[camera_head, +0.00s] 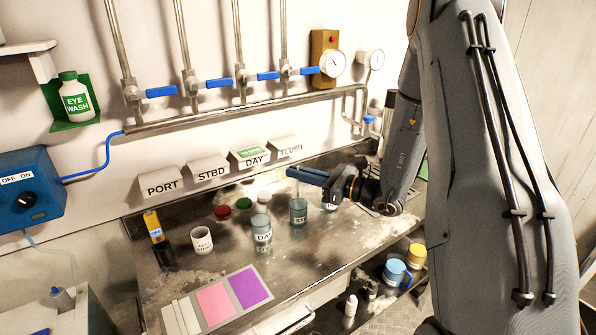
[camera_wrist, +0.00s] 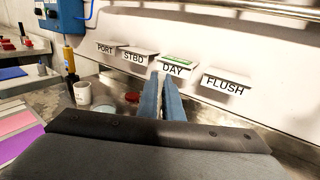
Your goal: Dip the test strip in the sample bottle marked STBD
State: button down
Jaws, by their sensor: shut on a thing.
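My gripper (camera_head: 306,175) is shut, its blue fingers (camera_wrist: 161,90) close together above the steel bench. A thin pale strip (camera_head: 298,187) shows below the fingertips in the head view, just over a bottle lettered "ST" (camera_head: 298,212), the rest of its label cut off from sight. I cannot tell whether the strip's lower end is inside the bottle mouth. The bottle stands upright and uncapped. A bottle marked DAY (camera_head: 262,236) stands to its left and nearer. Another bottle (camera_head: 329,205) is partly hidden behind my gripper.
A white test strip cup (camera_head: 201,241), a yellow meter (camera_head: 154,228) and a colour chart (camera_head: 240,281) lie left. Red (camera_head: 222,211), green (camera_head: 244,203) and white (camera_head: 264,197) caps sit behind the bottles. Wall signs read PORT, STBD (camera_head: 209,172), DAY, FLUSH. Blue-handled valves run above.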

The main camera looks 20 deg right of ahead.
jog(key=shift+f+b, duration=1.95)
jog(key=shift+f, duration=1.2)
jog(key=shift+r, duration=0.1)
notch_tip(320, 180, up, 11)
jog(key=p, duration=0.7)
send_over(298, 191)
dwell(0.8)
